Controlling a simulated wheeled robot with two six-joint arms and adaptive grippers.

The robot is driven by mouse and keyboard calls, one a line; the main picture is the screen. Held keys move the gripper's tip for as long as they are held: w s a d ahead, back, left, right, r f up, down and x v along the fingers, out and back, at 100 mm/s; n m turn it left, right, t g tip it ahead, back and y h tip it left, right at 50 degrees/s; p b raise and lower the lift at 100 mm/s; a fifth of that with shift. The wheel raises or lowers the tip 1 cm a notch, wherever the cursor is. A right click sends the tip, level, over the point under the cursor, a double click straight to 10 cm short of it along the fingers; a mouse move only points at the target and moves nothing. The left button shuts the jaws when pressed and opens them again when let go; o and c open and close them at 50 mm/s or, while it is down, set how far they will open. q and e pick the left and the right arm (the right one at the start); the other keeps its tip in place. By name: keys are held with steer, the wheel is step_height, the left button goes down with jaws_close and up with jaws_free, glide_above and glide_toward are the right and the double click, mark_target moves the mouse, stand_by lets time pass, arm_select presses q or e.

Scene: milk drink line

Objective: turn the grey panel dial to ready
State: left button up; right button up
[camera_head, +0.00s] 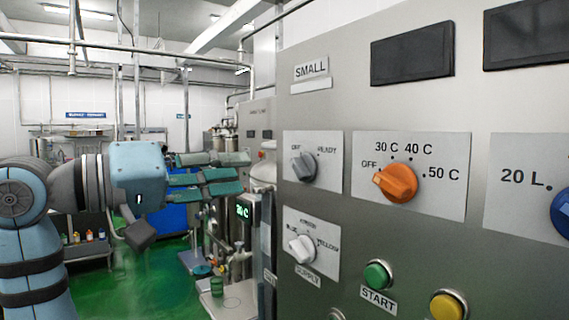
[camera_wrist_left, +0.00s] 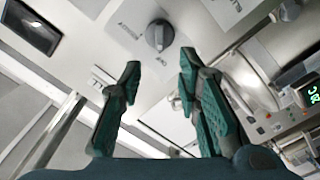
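The grey panel dial (camera_head: 303,167) is on the upper left plate of the steel panel, with the labels OFF and READY around it. Its pointer end is towards the upper left, near OFF. It also shows in the left wrist view (camera_wrist_left: 159,35), ahead of the fingertips and between them. My left gripper (camera_head: 248,172) is to the left of the dial, apart from it, with its fingers pointing at the panel. In the left wrist view the two green fingers (camera_wrist_left: 160,72) are spread with nothing between them. My right gripper is not in view.
An orange temperature dial (camera_head: 396,183) is right of the grey dial. A white supply dial (camera_head: 302,249) is below it. A green START button (camera_head: 378,275), a yellow button (camera_head: 447,306) and a blue knob (camera_head: 562,212) are also on the panel. Free air lies between gripper and panel.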

mark_target(293, 166)
arm_select(q)
steer(key=p+x, duration=0.2)
steer(key=x, duration=0.7)
steer(key=shift+w+d+r, duration=0.1)
steer(key=shift+d+r, duration=0.05)
steer(key=shift+d, duration=0.1)
steer(key=shift+w+d, duration=0.15)
steer(key=shift+d, duration=0.2)
steer(key=shift+w+a, duration=0.15)
steer(key=shift+a, duration=0.05)
steer(key=shift+c, duration=0.3)
steer(key=shift+d, duration=0.15)
jaws_close()
